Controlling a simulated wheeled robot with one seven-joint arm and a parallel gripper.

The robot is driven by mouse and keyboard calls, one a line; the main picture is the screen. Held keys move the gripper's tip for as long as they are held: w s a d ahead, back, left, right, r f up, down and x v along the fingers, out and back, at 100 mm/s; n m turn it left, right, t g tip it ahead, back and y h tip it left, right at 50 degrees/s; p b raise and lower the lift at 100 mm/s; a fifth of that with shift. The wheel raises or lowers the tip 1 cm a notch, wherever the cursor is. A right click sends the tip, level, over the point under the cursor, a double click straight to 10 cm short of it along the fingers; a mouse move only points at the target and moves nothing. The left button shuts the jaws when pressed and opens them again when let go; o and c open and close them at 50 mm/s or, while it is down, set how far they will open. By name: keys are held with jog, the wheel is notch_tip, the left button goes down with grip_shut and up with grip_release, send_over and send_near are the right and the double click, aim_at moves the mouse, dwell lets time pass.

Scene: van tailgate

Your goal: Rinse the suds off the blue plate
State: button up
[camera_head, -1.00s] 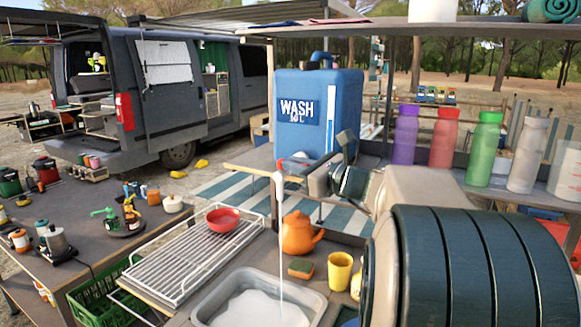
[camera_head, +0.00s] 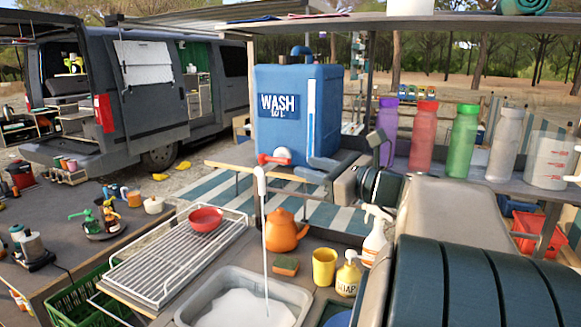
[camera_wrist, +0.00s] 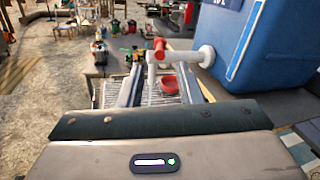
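The blue WASH water tank (camera_head: 325,100) stands behind the sink. Its tap has a red handle (camera_head: 268,158) and a white spout (camera_head: 260,180). A thin white stream (camera_head: 265,250) runs from the spout into the grey sink (camera_head: 183,318), which holds white suds (camera_head: 240,308). A sliver of blue (camera_head: 338,319) shows at the bottom edge; I cannot tell if it is the blue plate. My gripper (camera_head: 346,150) is open and empty, just right of the tap. In the wrist view its fingers (camera_wrist: 162,80) stand apart, with the red handle (camera_wrist: 159,47) beyond them.
A wire rack (camera_head: 170,258) with a red bowl (camera_head: 205,219) stands left of the sink. Several coloured bottles (camera_head: 420,138) line the right shelf.

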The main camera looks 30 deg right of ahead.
jog(key=v, duration=0.4)
jog(key=shift+s, duration=0.1)
dwell(0.3)
